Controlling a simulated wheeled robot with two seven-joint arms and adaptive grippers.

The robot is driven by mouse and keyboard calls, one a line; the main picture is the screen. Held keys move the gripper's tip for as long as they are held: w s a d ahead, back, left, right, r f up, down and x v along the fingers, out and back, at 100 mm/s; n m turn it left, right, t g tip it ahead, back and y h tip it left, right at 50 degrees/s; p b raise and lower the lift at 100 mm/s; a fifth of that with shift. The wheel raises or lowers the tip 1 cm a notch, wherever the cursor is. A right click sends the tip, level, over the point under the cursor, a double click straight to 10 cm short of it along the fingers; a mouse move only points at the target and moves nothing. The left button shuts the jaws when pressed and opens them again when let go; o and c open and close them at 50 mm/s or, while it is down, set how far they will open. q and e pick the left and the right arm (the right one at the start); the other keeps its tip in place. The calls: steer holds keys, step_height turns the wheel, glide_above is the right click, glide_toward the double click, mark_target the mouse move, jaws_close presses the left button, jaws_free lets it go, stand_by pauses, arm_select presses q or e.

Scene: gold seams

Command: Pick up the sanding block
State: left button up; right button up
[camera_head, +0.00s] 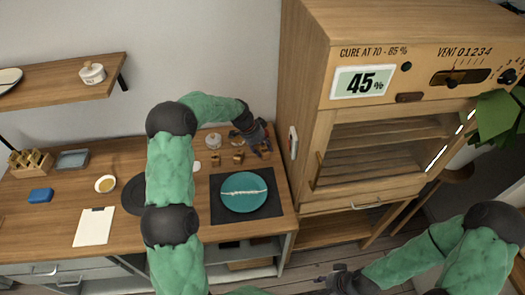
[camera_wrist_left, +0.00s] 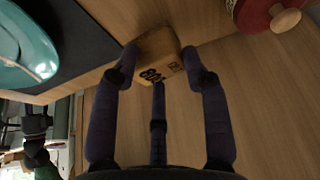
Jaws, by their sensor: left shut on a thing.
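The sanding block (camera_wrist_left: 158,48) is a small tan block with dark print on one face. In the left wrist view it sits between the fingers of my left gripper (camera_wrist_left: 160,65), which is shut on it. In the head view my left gripper (camera_head: 260,143) is at the back right of the workbench, beside the cabinet, and mostly hides the block. I cannot tell whether the block is clear of the bench top. My right gripper (camera_head: 338,280) is low in the head view, away from the bench and over the floor; its finger state is unclear.
Two similar small blocks (camera_head: 215,159) (camera_head: 238,158) stand left of my left gripper. A teal plate (camera_head: 244,192) with a pale seam lies on a dark mat (camera_head: 222,214) in front. The wooden cabinet (camera_head: 305,110) rises close on the right. A red lidded thing (camera_wrist_left: 262,15) is near the block.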

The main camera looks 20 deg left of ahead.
arm_select(q)
steer(key=s+d+r, duration=0.1)
steer(key=s+r, duration=0.3)
steer(key=r, duration=0.2)
steer(key=shift+d+r+p, duration=0.2)
steer(key=shift+d+p, duration=0.15)
steer(key=shift+d, duration=0.05)
steer(key=s+d+r, duration=0.1)
steer(key=s, duration=0.2)
steer(key=s+d+r, duration=0.1)
steer(key=s, duration=0.2)
steer(key=s+d+r, duration=0.1)
steer(key=s+r, duration=0.1)
steer(key=shift+s+d+p, duration=0.3)
steer(key=shift+s+d, duration=0.1)
arm_select(e)
steer(key=shift+r, duration=0.75)
